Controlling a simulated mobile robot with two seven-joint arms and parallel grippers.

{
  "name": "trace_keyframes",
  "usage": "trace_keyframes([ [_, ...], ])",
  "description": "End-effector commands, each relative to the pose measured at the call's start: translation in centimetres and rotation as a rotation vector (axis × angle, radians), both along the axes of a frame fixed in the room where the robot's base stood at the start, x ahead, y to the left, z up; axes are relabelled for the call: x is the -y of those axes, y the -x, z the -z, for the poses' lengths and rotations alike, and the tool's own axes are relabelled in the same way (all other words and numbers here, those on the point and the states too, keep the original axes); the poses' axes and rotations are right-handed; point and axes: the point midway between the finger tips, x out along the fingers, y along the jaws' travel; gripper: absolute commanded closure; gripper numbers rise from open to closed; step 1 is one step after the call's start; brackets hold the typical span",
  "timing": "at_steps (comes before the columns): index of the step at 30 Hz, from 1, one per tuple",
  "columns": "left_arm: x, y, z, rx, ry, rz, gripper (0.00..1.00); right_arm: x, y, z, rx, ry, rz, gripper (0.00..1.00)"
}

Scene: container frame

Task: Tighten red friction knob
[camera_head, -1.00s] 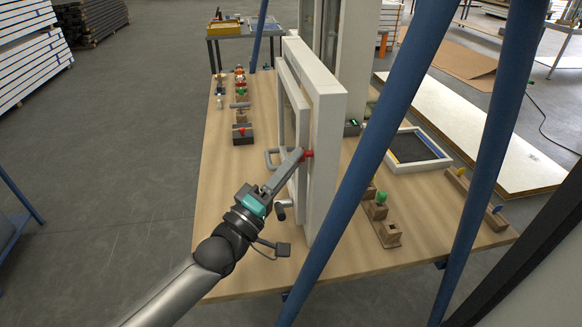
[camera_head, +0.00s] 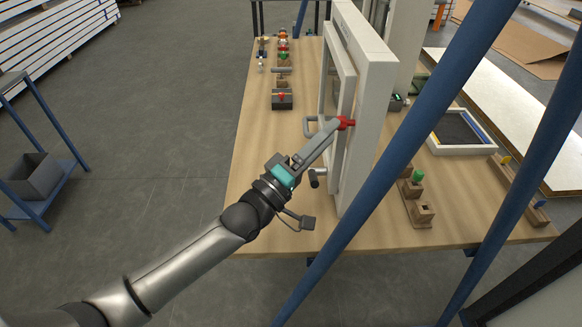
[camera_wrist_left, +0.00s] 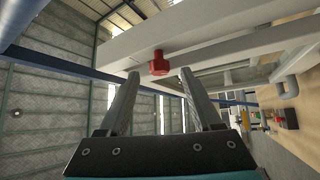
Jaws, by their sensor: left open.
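The red friction knob (camera_head: 346,123) is on the white window frame (camera_head: 368,110), which stands upright on the wooden table. My left gripper (camera_head: 335,124) reaches up to the frame, with its fingertips at the knob in the head view. In the left wrist view the knob (camera_wrist_left: 158,64) sits on the underside of a white frame bar, just beyond and between the fingertips. The fingers of my left gripper (camera_wrist_left: 158,75) are apart and hold nothing. I cannot tell whether a finger touches the knob. My right gripper is not in view.
A grey handle (camera_head: 312,126) and a dark crank (camera_head: 316,177) are on the frame near my arm. Blue posts (camera_head: 400,155) cross in front at the right. Small fixtures with knobs (camera_head: 282,98) line the table's left side, and wooden blocks (camera_head: 415,190) stand at right.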

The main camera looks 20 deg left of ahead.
Motion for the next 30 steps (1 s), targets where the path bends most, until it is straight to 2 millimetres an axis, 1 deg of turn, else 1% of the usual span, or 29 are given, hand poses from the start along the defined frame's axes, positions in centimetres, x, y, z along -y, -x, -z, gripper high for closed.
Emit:
trace_keyframes([
  [1, -0.4, 0.8, 0.4, -0.004, -0.002, 0.0, 0.34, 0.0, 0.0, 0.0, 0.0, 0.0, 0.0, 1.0],
  [12, -3.9, 6.7, 2.8, -0.005, -0.003, 0.0, 0.34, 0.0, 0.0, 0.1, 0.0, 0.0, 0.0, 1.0],
  [18, -5.4, 9.3, 3.8, -0.004, -0.002, 0.0, 0.34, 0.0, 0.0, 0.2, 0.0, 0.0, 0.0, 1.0],
  [24, -6.3, 10.7, 4.2, -0.001, 0.0, 0.0, 0.34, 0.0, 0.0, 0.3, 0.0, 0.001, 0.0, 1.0],
  [30, -6.5, 11.0, 4.3, 0.0, 0.0, 0.0, 0.34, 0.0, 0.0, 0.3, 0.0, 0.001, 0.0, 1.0],
])
